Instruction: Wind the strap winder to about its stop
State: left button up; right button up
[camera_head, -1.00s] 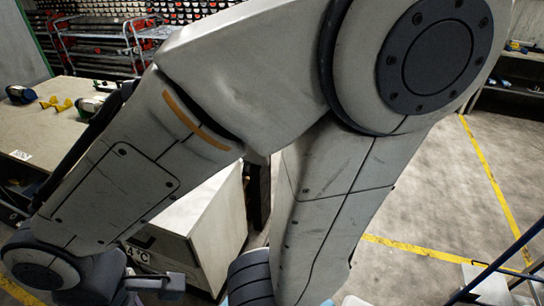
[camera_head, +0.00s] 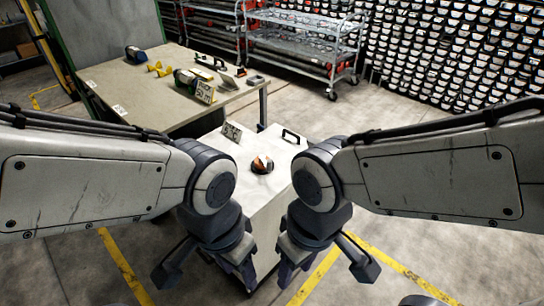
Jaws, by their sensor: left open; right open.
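A small round item (camera_head: 262,164), dark with orange and white parts, sits on top of a white cabinet (camera_head: 275,207) in front of me. A black bar-shaped handle (camera_head: 291,136) stands at the back right of that top. I cannot tell which of these belongs to the strap winder. My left gripper (camera_head: 238,268) points down in front of the cabinet, left of its middle. My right gripper (camera_head: 291,264) points down close to its right. Both are open, apart from the round item and appear empty, though my wrists hide part of their jaws.
A metal cart (camera_head: 300,45) and a wall of bins (camera_head: 460,60) stand farther back. Open floor with yellow lines lies at right.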

aim_at(265, 160)
jog(key=i, duration=0.75)
jog(key=z, duration=0.5)
jog(key=k, duration=1.3)
jog(key=i, duration=0.45)
jog(key=u, duration=0.6)
jog(key=i, duration=1.15)
jog(key=z, duration=0.4)
